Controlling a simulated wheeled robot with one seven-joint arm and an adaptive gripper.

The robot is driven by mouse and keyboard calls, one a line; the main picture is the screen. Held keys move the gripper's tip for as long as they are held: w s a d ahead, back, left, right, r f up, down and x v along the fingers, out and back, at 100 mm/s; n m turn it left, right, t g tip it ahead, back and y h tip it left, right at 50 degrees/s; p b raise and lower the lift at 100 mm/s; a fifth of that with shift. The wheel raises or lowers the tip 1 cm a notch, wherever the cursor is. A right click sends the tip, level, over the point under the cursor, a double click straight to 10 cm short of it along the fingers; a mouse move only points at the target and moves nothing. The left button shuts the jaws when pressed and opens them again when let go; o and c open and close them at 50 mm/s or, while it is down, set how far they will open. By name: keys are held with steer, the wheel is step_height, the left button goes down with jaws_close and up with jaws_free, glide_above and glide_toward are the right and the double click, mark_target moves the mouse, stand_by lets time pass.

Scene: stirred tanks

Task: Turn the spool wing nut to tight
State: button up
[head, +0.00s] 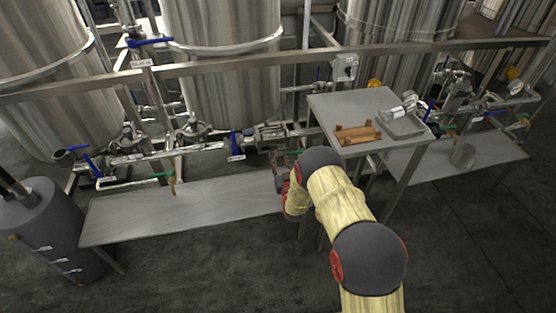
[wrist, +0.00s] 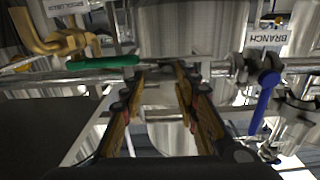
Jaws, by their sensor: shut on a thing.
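My gripper (wrist: 164,76) is at the pipe run in the wrist view, its two fingers closed in on a small metal part between their tips, which I take to be the spool wing nut (wrist: 160,74). The part is small and dim, so its wings and angle cannot be made out. In the head view my gripper (head: 282,170) is beside the low pipework, just above the right end of the long bench. My wrist hides the nut there.
A green-handled valve (wrist: 105,62) is left of my fingers and a blue lever (wrist: 264,102) right of them in the wrist view. In the head view, a grey table (head: 345,101) holding copper-coloured parts and a tray stands right of my arm. The long bench (head: 130,215) is bare.

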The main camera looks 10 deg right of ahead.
steer(key=shift+o, duration=0.4)
steer(key=shift+a+y, duration=0.4)
steer(key=shift+a, duration=0.3)
steer(key=m, duration=0.8)
steer(key=shift+w+r+m, duration=0.2)
steer(key=shift+r+m, duration=0.05)
steer(key=shift+m, duration=0.15)
steer(key=m, duration=0.5)
steer(key=shift+w+a+r, duration=0.1)
steer(key=shift+w+r, duration=0.05)
steer(key=shift+r, duration=0.15)
steer(key=shift+c, duration=0.2)
steer(key=shift+m, duration=1.6)
steer(key=o, duration=1.5)
steer(key=shift+s+f, duration=0.2)
steer(key=shift+f, duration=0.1)
steer(key=shift+o, duration=0.2)
steer(key=shift+d+f, duration=0.1)
steer(key=shift+d, duration=0.15)
